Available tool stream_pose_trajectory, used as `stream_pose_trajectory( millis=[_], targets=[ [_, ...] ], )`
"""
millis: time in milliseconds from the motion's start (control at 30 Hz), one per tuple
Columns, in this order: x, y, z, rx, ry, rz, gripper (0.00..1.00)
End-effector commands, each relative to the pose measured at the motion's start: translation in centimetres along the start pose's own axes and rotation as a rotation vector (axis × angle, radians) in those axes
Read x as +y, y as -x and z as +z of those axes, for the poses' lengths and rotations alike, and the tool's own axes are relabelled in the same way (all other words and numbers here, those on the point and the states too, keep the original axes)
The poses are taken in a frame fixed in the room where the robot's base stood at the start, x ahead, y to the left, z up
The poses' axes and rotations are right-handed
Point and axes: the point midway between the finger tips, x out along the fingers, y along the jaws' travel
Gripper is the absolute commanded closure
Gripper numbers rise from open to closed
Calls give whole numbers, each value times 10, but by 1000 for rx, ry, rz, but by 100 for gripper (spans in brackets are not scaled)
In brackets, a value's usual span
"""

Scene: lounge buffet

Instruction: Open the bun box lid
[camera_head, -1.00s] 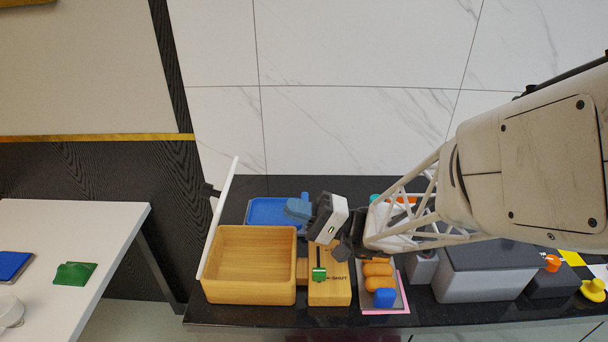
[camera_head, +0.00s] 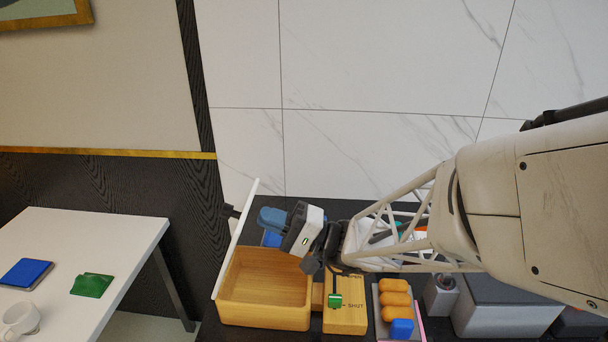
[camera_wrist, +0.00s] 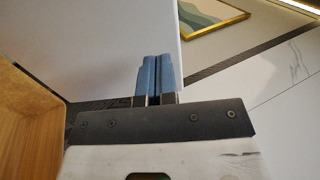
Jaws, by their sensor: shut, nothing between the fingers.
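The bun box (camera_head: 265,315) is an open wooden box on the dark counter; it shows empty inside. Its white lid (camera_head: 236,236) stands raised, tilted along the box's left side, seen nearly edge-on. In the wrist view the lid (camera_wrist: 110,45) is a broad pale panel ahead of the fingers, with the wooden box wall (camera_wrist: 25,125) at left. My gripper (camera_head: 266,217), with blue fingers, is shut and empty. It is above the box's back right area, pointing left toward the lid's inner face. The blue fingertips also show in the wrist view (camera_wrist: 155,62); whether they touch the lid I cannot tell.
A wooden block with a green slider (camera_head: 335,300) and a "SHUT" mark stands right of the box. A tray with buns (camera_head: 394,300) and a blue block (camera_head: 402,328) lies further right, then a grey bin (camera_head: 505,305). A white table (camera_head: 90,245) is at left.

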Motion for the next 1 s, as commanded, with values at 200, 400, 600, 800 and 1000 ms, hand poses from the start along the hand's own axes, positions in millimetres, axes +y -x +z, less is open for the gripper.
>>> stream_pose_trajectory(
  millis=[200,400,600,800,1000],
  targets=[
    [0,-14,0,-2,0,0,100],
    [0,-19,0,0,0,0,100],
    [0,-19,0,0,0,0,100],
    [0,-20,0,-1,0,5,100],
    [-2,-33,0,-3,0,63,100]
  ],
)
